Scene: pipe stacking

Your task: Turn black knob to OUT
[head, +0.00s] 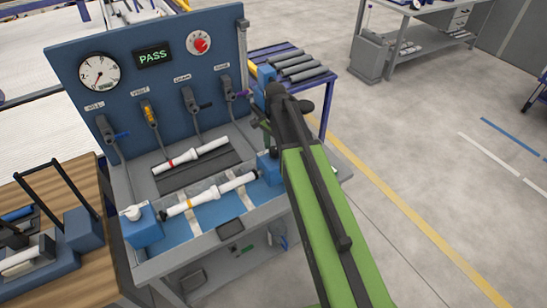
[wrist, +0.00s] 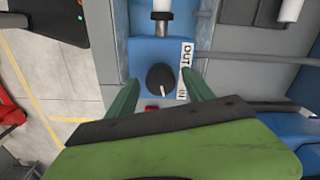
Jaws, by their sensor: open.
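The black knob (wrist: 160,77) sits on a blue block (wrist: 140,52) in the wrist view. A white mark on the knob points down in the picture, toward the IN end of the label. The white label (wrist: 186,56) beside it reads OUT at the top and IN lower down. My gripper (wrist: 161,82) is open, with one green finger on each side of the knob. I cannot tell whether the fingers touch it. In the head view the blue block (head: 268,168) stands at the bench's right end, and my arm hides the knob.
A white pipe (head: 212,194) with an orange band lies across the bench, ending near the blue block. Another white pipe (head: 190,156) lies behind it. The blue panel (head: 165,85) carries a gauge, a PASS display, a red knob and several levers.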

